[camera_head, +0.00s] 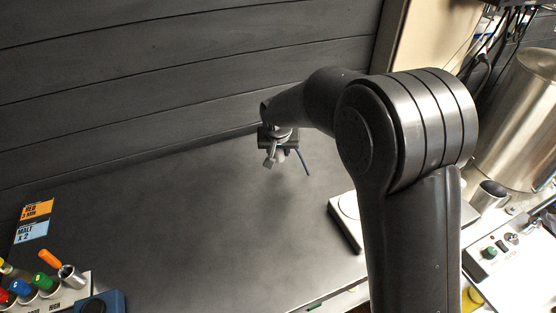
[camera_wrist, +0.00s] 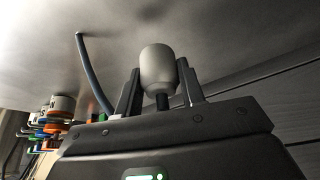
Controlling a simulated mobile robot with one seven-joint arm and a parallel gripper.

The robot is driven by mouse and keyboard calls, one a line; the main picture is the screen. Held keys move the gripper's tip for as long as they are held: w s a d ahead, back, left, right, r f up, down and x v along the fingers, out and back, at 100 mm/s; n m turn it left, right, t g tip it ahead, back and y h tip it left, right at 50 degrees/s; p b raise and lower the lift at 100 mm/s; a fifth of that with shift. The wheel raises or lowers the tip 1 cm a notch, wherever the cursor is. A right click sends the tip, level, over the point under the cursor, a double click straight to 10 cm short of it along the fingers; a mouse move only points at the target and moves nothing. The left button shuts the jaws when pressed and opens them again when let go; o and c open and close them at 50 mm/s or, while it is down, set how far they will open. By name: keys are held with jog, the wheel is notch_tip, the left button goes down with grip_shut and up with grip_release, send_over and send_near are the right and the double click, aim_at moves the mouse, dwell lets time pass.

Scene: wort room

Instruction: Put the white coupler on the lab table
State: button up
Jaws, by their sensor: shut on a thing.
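My gripper (camera_head: 279,150) is over the far part of the dark lab table (camera_head: 190,225), near the back wall. In the wrist view its two fingers (camera_wrist: 159,92) are shut on the white coupler (camera_wrist: 158,65), a rounded pale piece with a dark stem below it in the picture. In the head view the coupler is small and partly hidden by the gripper. I cannot tell whether it touches the table. A thin blue-grey rod or tube (camera_wrist: 90,75) shows beside the gripper, also in the head view (camera_head: 303,162).
A rack with coloured-capped items (camera_head: 45,290) stands at the lower left, below orange and blue labels (camera_head: 35,220). A white-and-dark device (camera_head: 345,217) lies right of centre. A metal vessel (camera_head: 520,120) and control box (camera_head: 500,250) are at the right. The table's middle is clear.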

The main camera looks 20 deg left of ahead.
aim_at(278, 156)
jog(key=shift+f, duration=1.95)
jog(key=shift+f, duration=0.2)
jog(key=o, duration=1)
jog(key=shift+r, duration=0.1)
jog(key=v, duration=1.2)
jog(key=shift+r, duration=0.1)
